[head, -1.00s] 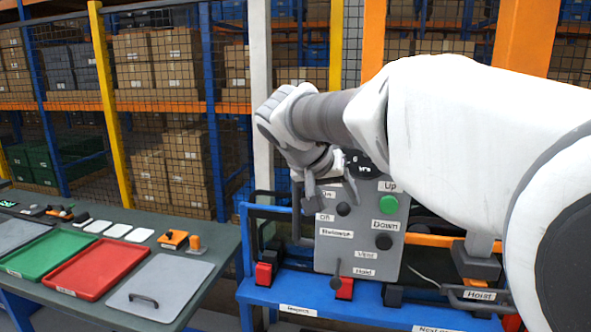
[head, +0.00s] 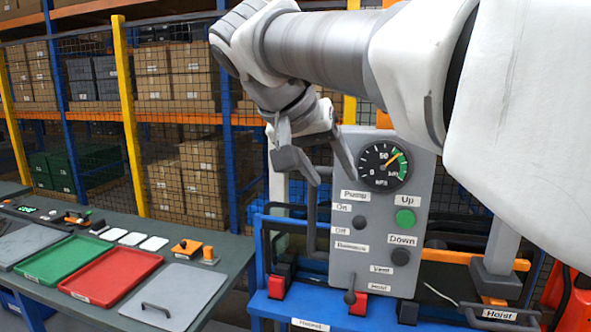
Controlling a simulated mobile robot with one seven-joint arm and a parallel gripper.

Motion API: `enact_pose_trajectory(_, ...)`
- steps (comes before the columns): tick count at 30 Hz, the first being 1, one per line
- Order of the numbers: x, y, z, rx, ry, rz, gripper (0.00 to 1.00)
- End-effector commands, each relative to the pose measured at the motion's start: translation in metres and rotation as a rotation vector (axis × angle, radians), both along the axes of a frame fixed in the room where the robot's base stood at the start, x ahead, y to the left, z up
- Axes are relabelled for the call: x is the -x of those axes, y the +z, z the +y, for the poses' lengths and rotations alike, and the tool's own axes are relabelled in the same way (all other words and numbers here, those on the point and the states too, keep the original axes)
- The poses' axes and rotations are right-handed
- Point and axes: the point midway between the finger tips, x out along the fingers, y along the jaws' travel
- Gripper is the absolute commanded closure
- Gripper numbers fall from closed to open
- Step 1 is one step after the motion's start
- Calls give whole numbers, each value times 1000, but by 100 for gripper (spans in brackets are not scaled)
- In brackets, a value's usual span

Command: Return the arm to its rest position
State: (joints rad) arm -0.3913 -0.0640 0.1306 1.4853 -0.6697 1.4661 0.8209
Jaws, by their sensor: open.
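My gripper (head: 322,172) hangs open and empty at the end of my white and grey arm, which reaches in from the right. Its two fingers point down, just left of the grey control panel's (head: 340,262) upper part. I see nothing between the fingers. The panel carries a round gauge (head: 384,167), a green Up button (head: 405,217), a black Down button (head: 400,256) and a small lever (head: 350,290) low down. I cannot tell the exact gap between the fingers and the panel.
A blue bench (head: 262,308) bears the panel and red blocks. At left, a dark green table (head: 125,222) holds a red tray (head: 112,277), a green tray (head: 50,262) and a grey lid (head: 180,283). Mesh fencing and shelves of boxes (head: 200,175) stand behind.

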Motion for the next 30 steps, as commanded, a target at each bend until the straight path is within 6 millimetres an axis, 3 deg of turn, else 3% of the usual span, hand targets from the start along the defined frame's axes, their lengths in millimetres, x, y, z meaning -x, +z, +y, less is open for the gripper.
enact_pose_trajectory(5, 7, -7, -8, -5, 18, 20, 39)
enact_pose_trajectory(8, 23, -23, -23, -18, 60, 61, 39)
enact_pose_trajectory(15, 85, -91, -60, -107, 207, 163, 39)
enact_pose_trajectory(21, 138, -153, -75, -205, 305, 176, 39)
enact_pose_trajectory(27, 171, -200, -78, -273, 359, 149, 39)
enact_pose_trajectory(30, 179, -211, -77, -288, 373, 138, 39)
